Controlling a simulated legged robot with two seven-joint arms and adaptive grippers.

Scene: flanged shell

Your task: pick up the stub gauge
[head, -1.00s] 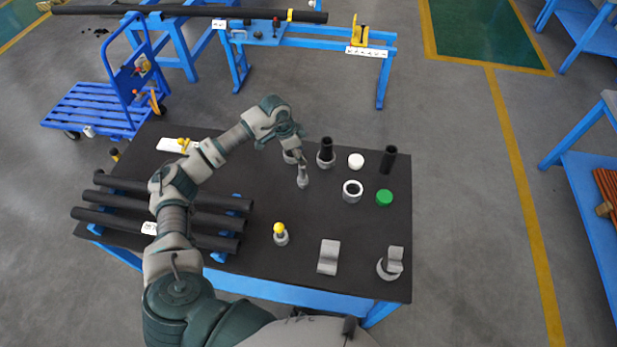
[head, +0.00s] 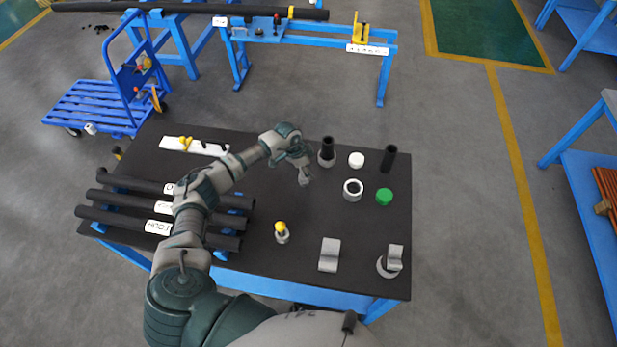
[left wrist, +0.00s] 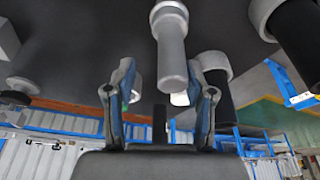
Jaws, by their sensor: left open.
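The stub gauge appears to be the small grey stepped piece (head: 305,180) on the dark table, partly covered by my left gripper (head: 299,161) in the head view. In the left wrist view it is a grey stem with a wider collar (left wrist: 171,55). There my left gripper (left wrist: 161,85) is open, with one finger on each side of the stem's near end. I see no clear contact, and the gap in depth is hard to judge. My right gripper is not in view.
A black cylinder in a grey collar (head: 326,152), a white cap (head: 356,160), a grey ring (head: 353,189) and a green cap (head: 384,197) stand to the right. A yellow-topped piece (head: 281,232) is in front. Black bars (head: 125,220) lie left.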

